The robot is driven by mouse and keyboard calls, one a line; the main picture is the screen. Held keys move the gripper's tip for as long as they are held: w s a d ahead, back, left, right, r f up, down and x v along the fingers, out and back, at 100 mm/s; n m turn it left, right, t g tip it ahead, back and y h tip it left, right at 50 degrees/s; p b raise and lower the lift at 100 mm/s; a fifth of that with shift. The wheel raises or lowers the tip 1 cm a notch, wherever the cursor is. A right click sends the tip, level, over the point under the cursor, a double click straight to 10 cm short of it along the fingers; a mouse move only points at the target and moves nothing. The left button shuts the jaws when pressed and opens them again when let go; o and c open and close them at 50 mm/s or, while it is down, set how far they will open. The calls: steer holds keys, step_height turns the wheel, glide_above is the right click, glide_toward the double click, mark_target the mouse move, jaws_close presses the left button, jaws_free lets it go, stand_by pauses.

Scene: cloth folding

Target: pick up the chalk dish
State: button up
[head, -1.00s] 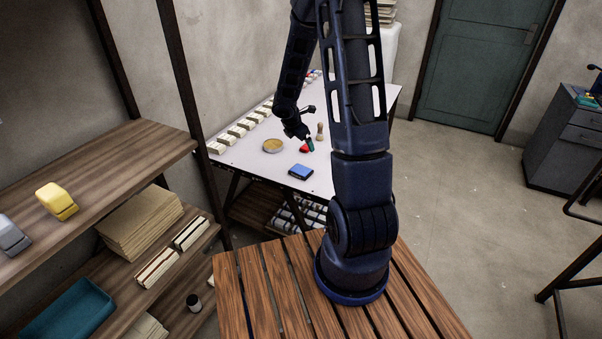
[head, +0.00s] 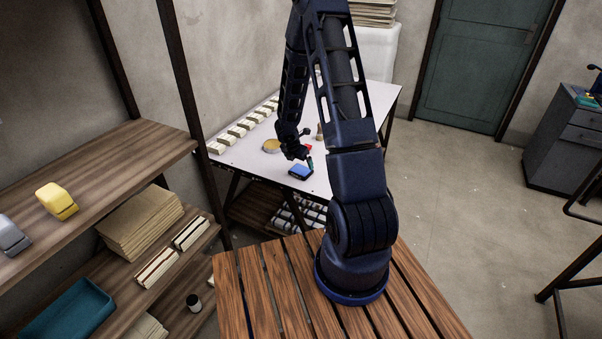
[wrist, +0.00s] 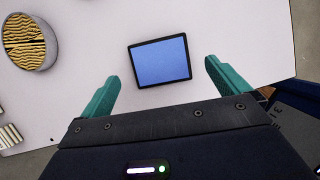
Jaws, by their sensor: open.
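A square, dark-rimmed dish with a flat blue inside, which I take to be the chalk dish (head: 300,171), lies on the white worktable (head: 240,158). In the wrist view the dish (wrist: 158,58) sits ahead of and between my gripper's two green fingertips, slightly turned. My gripper (head: 308,162) is open and empty, above the dish at its right side in the head view. In the wrist view my gripper (wrist: 162,75) has clear gaps on both sides of the dish. I cannot tell how high the fingertips are above it.
A round bowl with a yellow wavy filling (wrist: 30,40) stands left of the dish. A row of pale blocks (head: 237,131) lines the table's back edge. A small red item (head: 309,147) lies behind my gripper. The table around the dish is clear.

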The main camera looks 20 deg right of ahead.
mark_target(301, 169)
steer(key=shift+a+x, duration=0.15)
steer(key=shift+x, duration=1.2)
steer(key=shift+a+x, duration=0.2)
steer(key=shift+x, duration=1.15)
steer(key=shift+s+f, duration=0.1)
steer(key=shift+f, duration=0.05)
steer(key=shift+c, duration=0.2)
steer(key=c, duration=0.9)
